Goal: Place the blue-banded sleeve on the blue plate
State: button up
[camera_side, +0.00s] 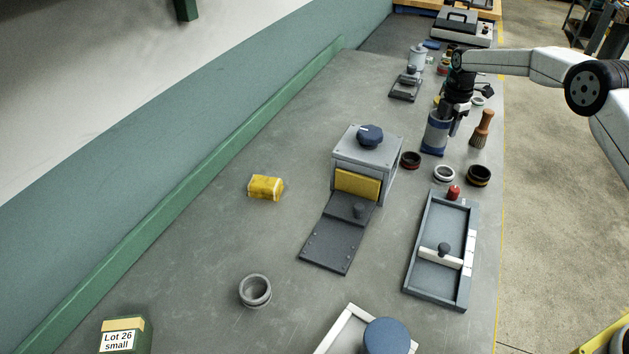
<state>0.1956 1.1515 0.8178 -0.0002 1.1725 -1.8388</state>
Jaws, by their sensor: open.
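A grey cylinder with blue at its lower part (435,134) stands upright on the bench at the right; it is the only sleeve-like thing with blue that I can make out. My gripper (454,122) points down close beside its upper right side. The jaws are open, and I cannot tell whether they touch or straddle it. A round flat blue disc (387,336) shows at the bottom edge above a white-edged frame, partly cut off; it may be the blue plate.
A grey box with a dark knob (368,152) and a tray with a slider (438,250) stand nearby. Dark rings (479,175), a white ring (444,174) and a brush (482,130) are close to the cylinder. A yellow block (265,187) and grey ring (255,291) lie left.

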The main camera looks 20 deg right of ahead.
notch_tip(320, 180, up, 10)
jog(key=shift+r, duration=0.25)
dwell(0.8)
jog(key=s+a+f+m+t, duration=0.1)
jog(key=s+a+m, duration=0.3)
jog(key=s, duration=0.7)
jog(key=s+a+f+m, duration=0.2)
jog(key=s+a+m, duration=0.2)
jog(key=s+m, duration=0.4)
jog(key=s+a+f+m+t, duration=0.1)
jog(key=s+a+m, duration=0.3)
jog(key=s, duration=1)
jog(key=f+m, duration=0.1)
jog(key=m, duration=0.1)
jog(key=shift+s+m+t, duration=0.25)
jog(key=shift+m+t, duration=0.05)
jog(key=shift+m, duration=0.1)
jog(key=shift+a, duration=0.1)
